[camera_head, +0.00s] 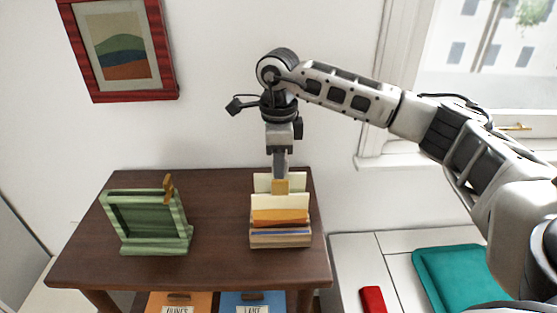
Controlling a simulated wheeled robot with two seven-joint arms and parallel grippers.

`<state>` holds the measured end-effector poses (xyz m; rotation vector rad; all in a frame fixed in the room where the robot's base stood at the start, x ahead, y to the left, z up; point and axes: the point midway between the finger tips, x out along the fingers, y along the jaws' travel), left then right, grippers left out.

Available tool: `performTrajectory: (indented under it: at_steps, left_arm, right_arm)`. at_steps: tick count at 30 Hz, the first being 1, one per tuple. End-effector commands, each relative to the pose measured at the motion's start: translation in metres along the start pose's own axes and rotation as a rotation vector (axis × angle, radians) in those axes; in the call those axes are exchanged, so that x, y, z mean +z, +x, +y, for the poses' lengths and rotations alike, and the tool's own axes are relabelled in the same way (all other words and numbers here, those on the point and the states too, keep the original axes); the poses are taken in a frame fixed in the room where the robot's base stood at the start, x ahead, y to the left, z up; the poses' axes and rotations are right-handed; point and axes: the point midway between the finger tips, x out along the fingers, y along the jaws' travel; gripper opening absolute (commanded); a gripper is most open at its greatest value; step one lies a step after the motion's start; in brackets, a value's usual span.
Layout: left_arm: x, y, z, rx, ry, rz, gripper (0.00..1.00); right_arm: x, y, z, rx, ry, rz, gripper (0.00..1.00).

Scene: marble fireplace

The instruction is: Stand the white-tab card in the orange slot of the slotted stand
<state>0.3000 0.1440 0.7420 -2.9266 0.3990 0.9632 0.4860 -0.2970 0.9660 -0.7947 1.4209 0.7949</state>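The slotted stand (281,240) is on the right part of the dark wooden table, with orange and blue bands on its front. Two cream cards stand upright in it, one behind the other. The front card (280,203) has an orange-brown tab (280,187). The rear card (263,183) is partly hidden by the gripper and the front card. No white tab can be made out. My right gripper (280,170) points straight down over the stand, its fingertips at the top of the cards. I see it edge-on, so its grip is unclear. My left gripper is not in view.
A green frame-like holder (150,245) with an upright brown piece (168,188) stands on the left of the table (220,205). The tabletop between it and the stand is clear. Orange (178,303) and blue (252,303) labelled bins are below. A teal cushion (460,280) lies at right.

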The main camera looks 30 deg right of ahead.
Motion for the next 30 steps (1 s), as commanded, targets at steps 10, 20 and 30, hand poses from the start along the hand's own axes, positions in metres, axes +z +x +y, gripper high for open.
performTrajectory:
  at_steps: [10,20,30]
  left_arm:
    - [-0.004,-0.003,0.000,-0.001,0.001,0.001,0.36]
    - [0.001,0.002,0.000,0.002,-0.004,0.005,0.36]
    - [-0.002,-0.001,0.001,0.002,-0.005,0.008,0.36]
  right_arm:
    - [0.000,-0.006,0.000,0.000,0.000,0.000,0.32]
    - [0.001,-0.064,-0.001,-0.004,0.000,-0.004,0.32]
    - [0.001,-0.119,-0.001,-0.001,0.000,-0.001,0.32]
